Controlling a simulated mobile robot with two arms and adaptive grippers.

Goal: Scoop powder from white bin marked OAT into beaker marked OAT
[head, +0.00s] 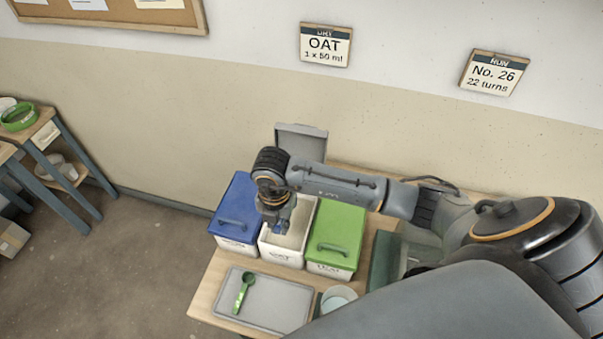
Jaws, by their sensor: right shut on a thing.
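The white bin marked OAT (283,259) stands open between a blue-lidded bin and a green-lidded bin. Pale powder shows inside it. My right gripper (280,224) points down over the bin's opening, shut on a small blue thing (281,229) that looks like a scoop; its lower part is hard to make out. A whitish round vessel (338,296), perhaps the beaker, stands at the table's front, partly hidden by my arm; no marking on it is readable. My left gripper is out of view.
A green scoop (244,291) lies on a grey tray (278,303) in front of the bins. The blue lid (236,207) and green lid (336,232) are closed. A raised grey lid (302,142) stands behind. A wall card (325,45) reads OAT, 1 x 50 ml.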

